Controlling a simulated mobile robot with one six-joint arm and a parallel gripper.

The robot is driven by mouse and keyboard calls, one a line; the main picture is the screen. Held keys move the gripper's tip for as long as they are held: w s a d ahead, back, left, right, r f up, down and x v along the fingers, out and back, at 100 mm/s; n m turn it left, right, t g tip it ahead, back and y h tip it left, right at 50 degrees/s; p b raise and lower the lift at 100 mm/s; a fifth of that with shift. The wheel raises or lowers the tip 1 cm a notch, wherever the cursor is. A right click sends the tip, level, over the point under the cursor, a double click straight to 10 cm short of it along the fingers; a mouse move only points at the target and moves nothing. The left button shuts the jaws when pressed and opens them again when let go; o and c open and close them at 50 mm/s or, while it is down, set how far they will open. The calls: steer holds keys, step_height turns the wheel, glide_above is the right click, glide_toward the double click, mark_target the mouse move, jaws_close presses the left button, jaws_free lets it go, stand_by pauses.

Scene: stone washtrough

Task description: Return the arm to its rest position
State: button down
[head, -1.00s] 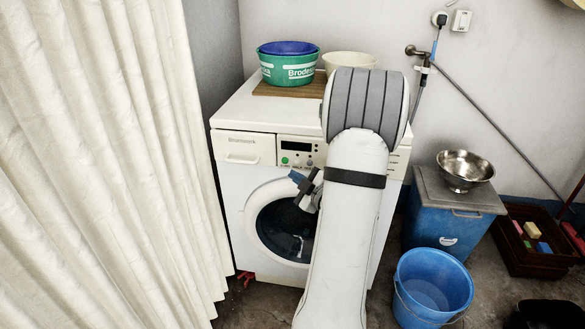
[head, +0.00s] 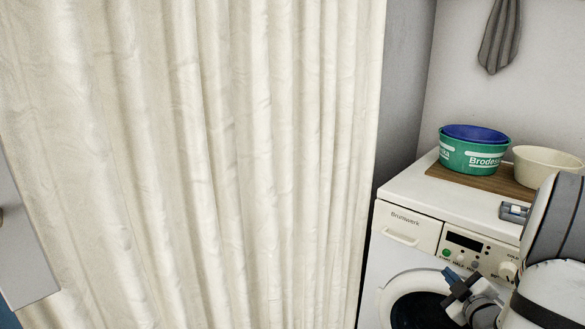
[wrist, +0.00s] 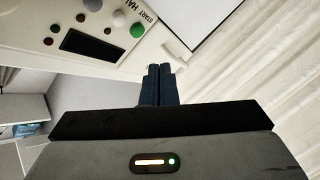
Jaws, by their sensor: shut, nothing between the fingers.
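My gripper (head: 455,280) is in front of the washing machine (head: 410,208), near its control panel and above the round door (head: 418,310). In the wrist view its two dark fingers (wrist: 158,84) are together with nothing between them. The control panel (wrist: 95,40) with its buttons and display fills the upper left of the wrist view. My arm is bent at the right edge of the head view and hides part of the machine's front and top.
A cream curtain (head: 200,150) fills much of the head view, left of the machine. On the machine top, a green basin (head: 470,157) and a cream bowl (head: 540,166) stand on a wooden board (head: 485,182). A small grey object (head: 514,212) lies near the front edge.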

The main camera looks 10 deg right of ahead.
steer(key=a+r+m+g+h+p, duration=0.1)
steer(key=a+r+m+g+p, duration=0.2)
steer(key=a+r+p, duration=0.4)
steer(key=a+r+m+g+h+p, duration=0.15)
steer(key=a+r+g+p, duration=0.3)
steer(key=r, duration=0.45)
steer(key=s+a+r+m+g+y+p, duration=0.2)
steer(key=s+a+r+p, duration=0.3)
steer(key=s+a, duration=0.3)
steer(key=s+a+r+m+g+y+p, duration=0.2)
steer(key=s+a+r+g+p, duration=0.2)
steer(key=s+a+r, duration=0.3)
steer(key=s+a+p, duration=0.1)
steer(key=s+a, duration=0.1)
steer(key=a, duration=0.1)
steer(key=shift+s+a+p, duration=0.3)
steer(key=shift+a+p, duration=0.05)
steer(key=shift+p, duration=0.05)
